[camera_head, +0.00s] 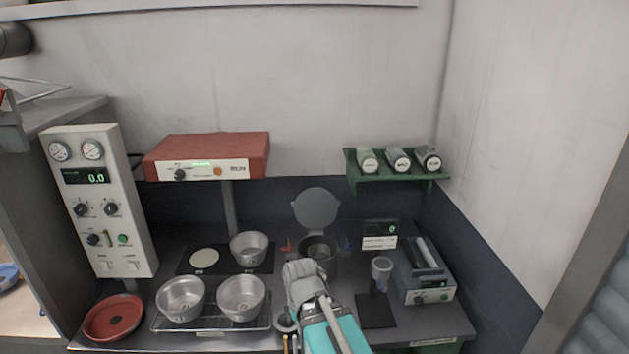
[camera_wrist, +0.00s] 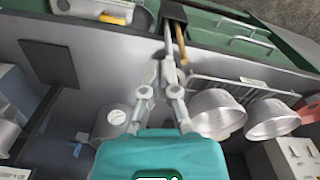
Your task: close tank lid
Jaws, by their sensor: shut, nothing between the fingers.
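The tank (camera_head: 318,252) is a dark grey round vessel at the back middle of the bench. Its round grey lid (camera_head: 315,208) stands raised, upright behind the opening. My gripper (camera_head: 299,268) is shut and empty, just in front of the tank and a little to its left. It hides the tank's lower front. In the wrist view my gripper (camera_wrist: 168,68) points over the bench's front edge, and a grey round body that looks like the tank (camera_wrist: 110,122) is left of the fingers. I cannot tell whether the fingers touch it.
Metal pans (camera_head: 241,297) stand on a wire rack to the left. A funnel-topped stand (camera_head: 381,272) and a grey instrument (camera_head: 425,275) are to the right. A red control box (camera_head: 207,157) and a green shelf with bottles (camera_head: 400,182) are at the wall.

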